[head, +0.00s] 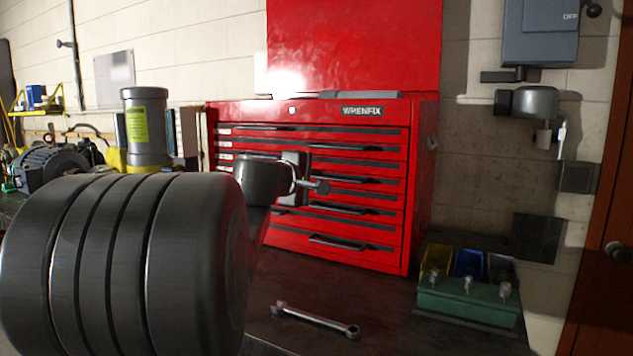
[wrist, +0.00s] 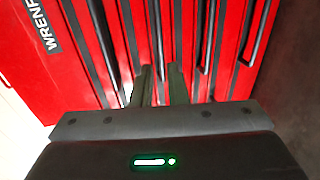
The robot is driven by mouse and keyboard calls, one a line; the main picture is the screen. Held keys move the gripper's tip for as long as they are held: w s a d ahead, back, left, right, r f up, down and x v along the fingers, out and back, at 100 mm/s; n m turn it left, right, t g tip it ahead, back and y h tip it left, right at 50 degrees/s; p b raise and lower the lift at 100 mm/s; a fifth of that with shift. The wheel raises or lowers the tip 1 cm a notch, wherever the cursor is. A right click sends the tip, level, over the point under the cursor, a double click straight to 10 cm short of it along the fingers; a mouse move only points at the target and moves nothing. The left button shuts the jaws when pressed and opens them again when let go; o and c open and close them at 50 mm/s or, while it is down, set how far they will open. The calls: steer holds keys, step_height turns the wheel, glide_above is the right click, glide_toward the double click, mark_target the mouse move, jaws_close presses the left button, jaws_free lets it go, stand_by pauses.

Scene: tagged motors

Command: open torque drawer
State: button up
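The red tool chest (head: 420,180) stands on the bench with several drawers, all looking shut; in the wrist view its front (wrist: 90,70) appears turned sideways. Small white labels (head: 225,157) at the drawers' left ends are too small to read, so I cannot tell which is the torque drawer. My gripper (head: 322,187) is in front of the middle drawers and hides part of them. In the wrist view my gripper (wrist: 161,72) has its two fingers apart, with red drawer front between them. A drawer handle (wrist: 157,35) lines up with the gap; contact cannot be told.
A wrench (head: 315,320) lies on the bench in front of the chest. A green block with bolts (head: 468,302) and small bins (head: 468,262) stand to the right. A grey-green cylinder (head: 146,130) and a motor (head: 50,165) are at the left. My arm covers the lower left.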

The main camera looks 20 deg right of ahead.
mark_target(330, 178)
steer(key=x, duration=0.9)
steer(key=shift+w+d+f, duration=0.1)
steer(key=shift+w+d, duration=0.15)
steer(key=shift+w, duration=0.05)
jaws_close()
steer(key=shift+s+a, duration=0.15)
steer(key=shift+a, duration=0.05)
steer(key=f+b+v, duration=0.3)
steer(key=v, duration=1.1)
steer(key=s+f+b+v, duration=0.1)
steer(key=f+b+v, duration=0.2)
steer(key=v, duration=1.2)
steer(key=shift+a+b, duration=0.3)
steer(key=shift+b, duration=0.25)
steer(key=shift+s, duration=0.1)
